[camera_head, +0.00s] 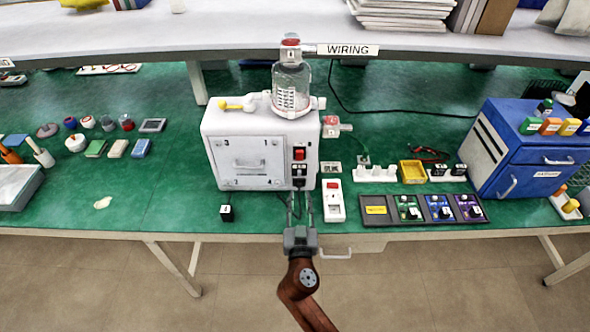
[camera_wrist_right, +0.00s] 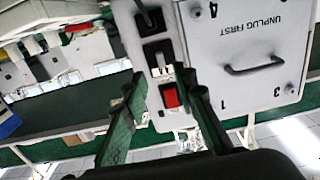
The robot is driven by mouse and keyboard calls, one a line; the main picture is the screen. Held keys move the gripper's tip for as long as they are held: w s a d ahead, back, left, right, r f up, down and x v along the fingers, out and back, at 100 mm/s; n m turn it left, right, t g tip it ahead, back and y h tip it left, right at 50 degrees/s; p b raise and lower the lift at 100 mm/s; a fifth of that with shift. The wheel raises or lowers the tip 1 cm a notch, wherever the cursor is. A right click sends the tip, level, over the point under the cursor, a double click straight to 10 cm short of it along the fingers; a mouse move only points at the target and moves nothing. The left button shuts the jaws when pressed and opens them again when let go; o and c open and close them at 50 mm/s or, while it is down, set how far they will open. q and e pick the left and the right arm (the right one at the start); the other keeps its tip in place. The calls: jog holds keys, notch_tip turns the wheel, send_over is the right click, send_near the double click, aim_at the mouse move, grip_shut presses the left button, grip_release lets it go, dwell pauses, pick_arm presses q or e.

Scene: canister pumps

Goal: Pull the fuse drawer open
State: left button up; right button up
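The white pump unit (camera_head: 220,165) stands on the green bench, with a glass canister (camera_head: 291,88) on top. Its front has a panel with a handle and a column holding a red switch (camera_head: 299,154). The small fuse drawer (camera_head: 299,169) sits below the switch, above a dark socket; it also shows in the wrist view (camera_wrist_right: 160,62) as a light piece in a black frame, apparently flush. My right gripper (camera_head: 300,194) is open and points at this column. In the wrist view its fingertips (camera_wrist_right: 159,76) are apart near the fuse drawer, with nothing between them; contact cannot be told. My left gripper is out of view.
A white switch box (camera_head: 333,205) stands right of my gripper, and a small black cube (camera_head: 227,213) lies left. A dark tray of modules (camera_head: 375,222) and a blue cabinet (camera_head: 525,165) are further right. The shelf (camera_head: 220,45) hangs above the back.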

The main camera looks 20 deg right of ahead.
aim_at(299, 175)
jog(key=x, duration=0.6)
jog(key=shift+w+d, duration=0.1)
jog(key=shift+w, duration=0.25)
jog(key=shift+w+d, duration=0.1)
jog(key=shift+w, duration=0.4)
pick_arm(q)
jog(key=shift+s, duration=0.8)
pick_arm(e)
grip_shut()
